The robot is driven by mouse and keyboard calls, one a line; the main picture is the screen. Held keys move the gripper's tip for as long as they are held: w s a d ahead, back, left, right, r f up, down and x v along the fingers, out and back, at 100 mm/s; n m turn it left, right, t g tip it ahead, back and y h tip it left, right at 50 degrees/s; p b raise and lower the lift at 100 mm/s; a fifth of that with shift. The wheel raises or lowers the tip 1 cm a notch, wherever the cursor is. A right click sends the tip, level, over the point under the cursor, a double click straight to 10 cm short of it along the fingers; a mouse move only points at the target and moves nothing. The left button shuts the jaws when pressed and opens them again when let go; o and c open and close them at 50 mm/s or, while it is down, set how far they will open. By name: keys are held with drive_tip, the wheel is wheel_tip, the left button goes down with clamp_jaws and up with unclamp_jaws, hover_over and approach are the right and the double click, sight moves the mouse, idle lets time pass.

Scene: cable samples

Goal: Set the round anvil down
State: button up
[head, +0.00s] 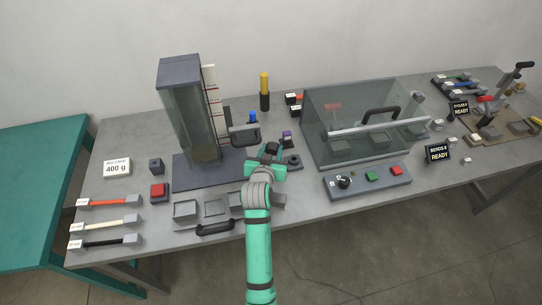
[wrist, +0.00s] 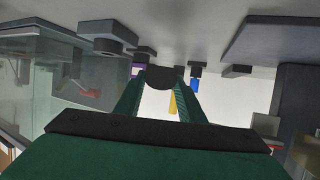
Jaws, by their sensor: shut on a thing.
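My gripper (head: 268,155) is over the middle of the grey table, just right of the base of the tall clear column. It is shut on a dark round piece, which I take to be the round anvil. In the wrist view the anvil (wrist: 160,77) sits between the fingertips of my gripper (wrist: 158,88). The table surface shows along the top of that view, and I cannot tell whether the anvil touches it. In the head view the anvil is mostly hidden by my gripper.
The tall column (head: 190,110) stands left of my gripper on a dark base (head: 200,172). A dark piece with a round foot (head: 293,162) and a purple-topped piece (head: 287,137) are close on the right. A clear covered box (head: 360,120) and a button panel (head: 367,181) lie further right.

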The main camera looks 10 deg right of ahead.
drive_tip(key=shift+w+f, duration=0.3)
drive_tip(key=shift+f, duration=0.05)
drive_tip(key=shift+w+f, duration=0.1)
drive_tip(key=shift+f, duration=1.5)
drive_tip(key=shift+f, duration=0.1)
drive_tip(key=o, duration=0.9)
drive_tip(key=shift+o, duration=0.2)
